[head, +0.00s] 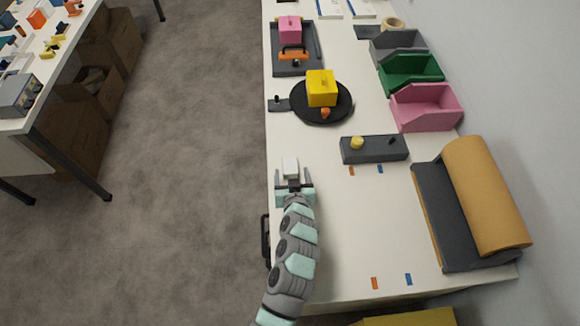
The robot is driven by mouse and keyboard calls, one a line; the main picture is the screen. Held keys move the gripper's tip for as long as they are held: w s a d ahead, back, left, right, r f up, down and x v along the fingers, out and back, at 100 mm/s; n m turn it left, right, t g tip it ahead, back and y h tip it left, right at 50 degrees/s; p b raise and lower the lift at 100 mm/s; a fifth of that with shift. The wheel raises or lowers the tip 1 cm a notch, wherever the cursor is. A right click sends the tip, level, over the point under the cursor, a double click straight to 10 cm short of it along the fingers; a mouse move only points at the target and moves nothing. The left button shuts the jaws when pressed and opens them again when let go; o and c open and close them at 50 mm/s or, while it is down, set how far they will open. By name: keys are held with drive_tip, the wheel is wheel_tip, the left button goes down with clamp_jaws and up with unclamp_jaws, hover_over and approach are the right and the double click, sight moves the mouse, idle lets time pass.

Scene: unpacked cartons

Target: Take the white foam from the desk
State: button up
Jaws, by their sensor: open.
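The white foam (290,166) is a small pale block near the left edge of the white desk (345,225). My gripper (294,180) is open at the near end of the foam, with one finger to each side. The foam's near part lies between or just beyond the fingertips. I cannot tell whether the fingers touch it or how high the gripper is above the desk.
A dark grey block with a yellow knob (373,149) lies to the right. A black round plate (341,112) with a yellow box (321,88) stands beyond. Bins (425,107) and an orange roll (485,195) line the wall side. The near desk middle is mostly clear.

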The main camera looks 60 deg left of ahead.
sight(290, 165)
drive_tip(key=x, duration=0.4)
drive_tip(key=shift+a+r, duration=0.2)
drive_tip(key=shift+a, duration=0.25)
drive_tip(key=shift+w+a+f, duration=0.15)
drive_tip(key=shift+a+f, duration=0.05)
drive_tip(key=shift+c, duration=0.4)
drive_tip(key=c, duration=1.3)
drive_tip(key=shift+r, duration=0.1)
